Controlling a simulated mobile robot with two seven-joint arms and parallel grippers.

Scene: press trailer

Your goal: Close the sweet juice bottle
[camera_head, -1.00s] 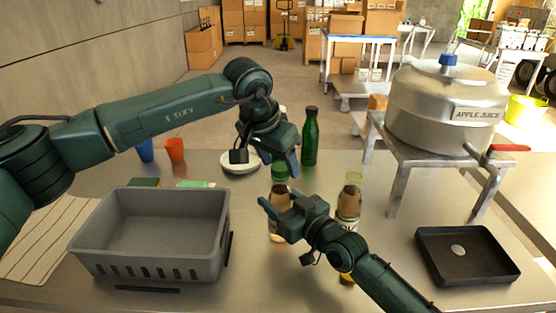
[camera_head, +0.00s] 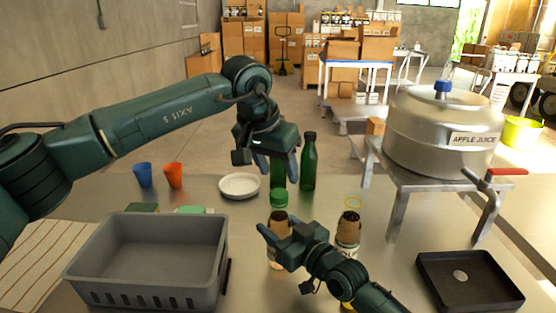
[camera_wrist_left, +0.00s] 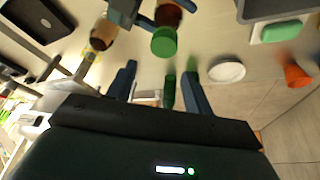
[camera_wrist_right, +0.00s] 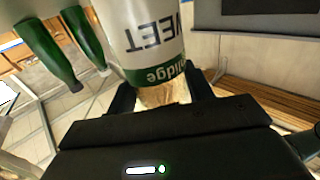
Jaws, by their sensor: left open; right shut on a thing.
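The sweet juice bottle (camera_head: 278,224) stands upright on the table, dark below its green cap (camera_head: 279,198). My right gripper (camera_head: 284,240) is shut on its body from the side. In the left wrist view the green cap (camera_wrist_left: 164,42) lies beyond the open fingers. The cap covers the bottle mouth; I cannot tell how tight it is.
A second bottle (camera_head: 348,228) with a yellow ring on top stands to the right. Green bottles (camera_head: 309,162) and a white dish (camera_head: 239,185) are behind. A grey crate (camera_head: 225,250) is left; a black tray (camera_head: 425,265) and the apple juice tank (camera_head: 420,135) are right.

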